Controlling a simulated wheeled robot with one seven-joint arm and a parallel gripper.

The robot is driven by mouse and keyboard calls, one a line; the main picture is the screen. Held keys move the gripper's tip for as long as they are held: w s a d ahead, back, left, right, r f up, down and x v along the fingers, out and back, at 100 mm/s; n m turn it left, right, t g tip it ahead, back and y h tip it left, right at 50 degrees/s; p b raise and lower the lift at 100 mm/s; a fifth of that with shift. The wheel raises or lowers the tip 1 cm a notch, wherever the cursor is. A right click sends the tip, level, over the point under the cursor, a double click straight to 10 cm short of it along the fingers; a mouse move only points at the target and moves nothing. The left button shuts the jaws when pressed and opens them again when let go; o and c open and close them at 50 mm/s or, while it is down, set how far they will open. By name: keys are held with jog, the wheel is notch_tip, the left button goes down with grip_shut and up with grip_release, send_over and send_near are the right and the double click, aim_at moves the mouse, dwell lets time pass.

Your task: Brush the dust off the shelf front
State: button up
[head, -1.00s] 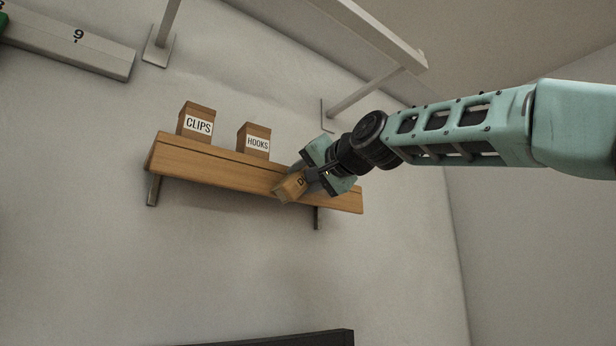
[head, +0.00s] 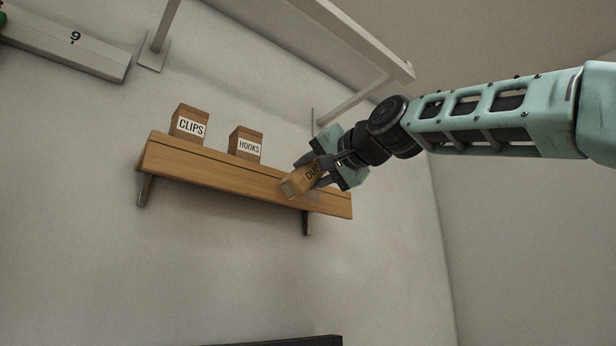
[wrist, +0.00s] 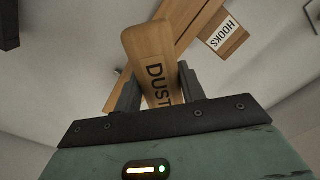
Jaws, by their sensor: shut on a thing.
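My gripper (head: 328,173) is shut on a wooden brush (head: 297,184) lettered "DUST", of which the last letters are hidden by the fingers. In the wrist view the brush (wrist: 149,48) stands up between the two dark fingers (wrist: 155,95). The wooden shelf (head: 215,176) is fixed to the wall, and its front faces me. In the head view the brush overlaps the right part of the shelf front; I cannot tell whether it touches. A faint greyish patch (head: 318,196) shows on the front near the brush. The shelf (wrist: 193,35) runs behind the brush in the wrist view.
A box lettered "CLIPS" (head: 188,123) and a box lettered "HOOKS" (head: 245,145) stand on the shelf, left of my gripper. A pale rail (head: 340,50) runs above on brackets. A dark edge (head: 285,342) lies below. The wall under the shelf is bare.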

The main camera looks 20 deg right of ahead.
jog(key=shift+b+v, duration=0.6)
jog(key=shift+v, duration=0.9)
jog(key=shift+w, duration=0.2)
jog(key=shift+p+x, duration=1.25)
jog(key=shift+x, duration=2.05)
jog(key=shift+p+x, duration=0.4)
jog(key=shift+x, duration=0.6)
